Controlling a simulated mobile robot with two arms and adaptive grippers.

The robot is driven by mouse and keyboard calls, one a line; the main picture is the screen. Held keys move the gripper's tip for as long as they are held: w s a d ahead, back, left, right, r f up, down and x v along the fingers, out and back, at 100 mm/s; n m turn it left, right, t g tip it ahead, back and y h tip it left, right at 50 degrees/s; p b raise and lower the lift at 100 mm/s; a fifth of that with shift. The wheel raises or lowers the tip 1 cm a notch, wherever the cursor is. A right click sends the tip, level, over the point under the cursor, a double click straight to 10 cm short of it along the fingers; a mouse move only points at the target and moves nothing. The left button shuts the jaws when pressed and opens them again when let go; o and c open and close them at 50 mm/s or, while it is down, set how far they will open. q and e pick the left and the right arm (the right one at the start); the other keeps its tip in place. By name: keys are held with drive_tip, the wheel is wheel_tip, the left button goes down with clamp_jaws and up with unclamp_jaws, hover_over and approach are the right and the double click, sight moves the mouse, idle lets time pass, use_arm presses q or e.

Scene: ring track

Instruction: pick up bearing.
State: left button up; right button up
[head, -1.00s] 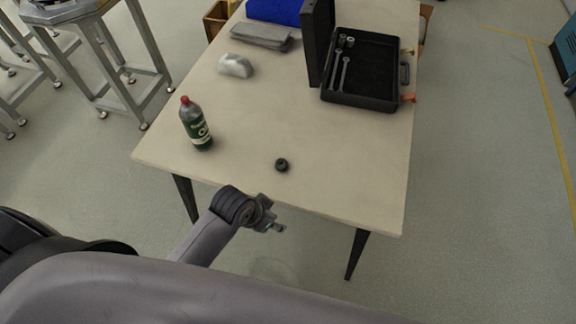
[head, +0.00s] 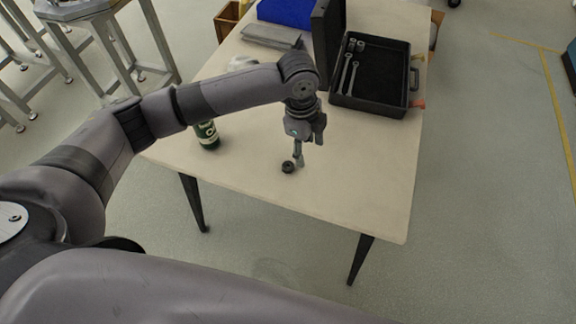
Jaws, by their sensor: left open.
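The bearing (head: 288,167) is a small dark ring lying flat on the beige table (head: 340,195), near its front edge. My left gripper (head: 299,160) points down from above, with its fingertips just behind and to the right of the bearing in the picture. The gripper is open and nothing shows between its fingers. Whether a fingertip touches the bearing cannot be told. My right gripper is not in view.
An open black toolbox (head: 375,85) with wrenches stands at the back right. A green bottle (head: 207,136) is partly hidden behind my left arm. A grey folded cloth (head: 270,36) and a blue object (head: 285,12) lie at the back. The front right of the table is clear.

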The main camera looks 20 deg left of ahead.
use_arm(q)
drive_tip(key=w+a+r+m+y, duration=0.1)
drive_tip(key=w+a+r, duration=0.1)
drive_tip(key=a+r, duration=0.25)
drive_tip(key=p, duration=0.3)
hover_over(288, 165)
wheel_tip(288, 165, down, 12)
drive_tip(key=shift+d+f, duration=0.1)
drive_tip(key=shift+f, duration=0.1)
wheel_tip(288, 165, down, 4)
drive_tip(key=shift+s+f+p, duration=0.1)
drive_tip(key=shift+p, duration=0.5)
drive_tip(key=shift+f, duration=0.55)
drive_tip(key=shift+c, duration=0.5)
clamp_jaws()
drive_tip(key=shift+r, duration=0.1)
